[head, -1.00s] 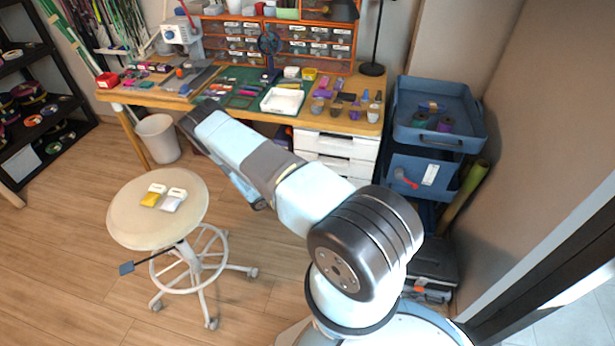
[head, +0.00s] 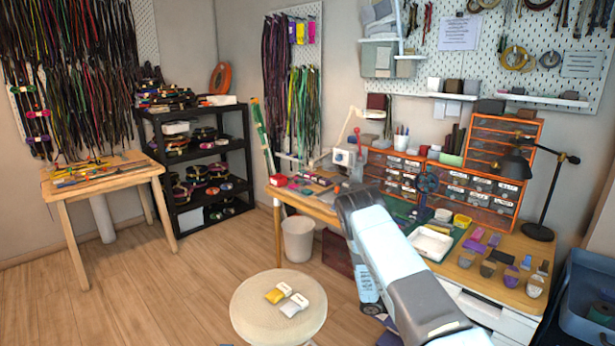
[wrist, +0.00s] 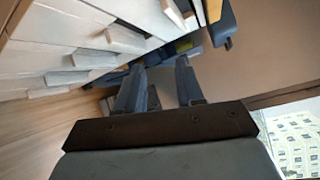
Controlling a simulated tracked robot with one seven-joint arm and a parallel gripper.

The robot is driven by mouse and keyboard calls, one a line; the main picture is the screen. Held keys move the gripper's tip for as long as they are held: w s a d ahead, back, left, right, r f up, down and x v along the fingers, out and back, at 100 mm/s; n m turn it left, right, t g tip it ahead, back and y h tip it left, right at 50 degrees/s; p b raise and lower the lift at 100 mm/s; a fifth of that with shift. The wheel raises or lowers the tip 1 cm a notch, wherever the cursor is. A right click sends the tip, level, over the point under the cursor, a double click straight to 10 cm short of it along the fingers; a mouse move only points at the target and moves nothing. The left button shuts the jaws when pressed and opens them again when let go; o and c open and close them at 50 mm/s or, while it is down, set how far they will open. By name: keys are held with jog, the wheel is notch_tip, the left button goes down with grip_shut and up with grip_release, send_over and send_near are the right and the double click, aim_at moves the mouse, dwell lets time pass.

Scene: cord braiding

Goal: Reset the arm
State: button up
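My pale blue and grey arm (head: 385,245) reaches from the lower right of the head view toward the workbench. Its far end lies in front of the bench's front edge, and my fingers cannot be made out in the head view. In the wrist view my gripper (wrist: 158,80) shows two dark fingers standing apart with nothing between them. White drawer fronts (wrist: 75,60) lie beyond the fingers to the left.
The wooden workbench (head: 460,268) holds a white tray (head: 430,243) and several small pieces. A round stool (head: 255,318) with two small packets stands in front, beside a waste bin (head: 298,240). A blue bin (head: 585,318) stands at right.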

jog(key=s+a+r+m+y, duration=0.3)
jog(key=r+m, duration=0.3)
jog(key=r, duration=0.6)
jog(key=s+a+r+m+y, duration=0.25)
jog(key=r+m, duration=0.25)
jog(key=r, duration=0.7)
jog(key=s+a+r+m+y, duration=0.2)
jog(key=s+r+m+y, duration=0.3)
jog(key=r, duration=0.7)
jog(key=s+a+r+m+t+y, duration=0.2)
jog(key=s+a+r+m, duration=0.2)
jog(key=s+r, duration=0.2)
jog(key=s+a+r+m+t+y, duration=0.1)
jog(key=s+a+r+m+t, duration=0.2)
jog(key=s, duration=0.7)
jog(key=s+a+r+m+t+y, duration=0.2)
jog(key=s+a+r+m+t, duration=0.1)
jog(key=s+a+r+m, duration=0.2)
jog(key=shift+s+r+m+y, duration=0.35)
jog(key=shift+s+r+m, duration=0.85)
jog(key=shift+s+r, duration=0.85)
jog(key=shift+w+r, duration=0.3)
jog(key=shift+w, duration=0.05)
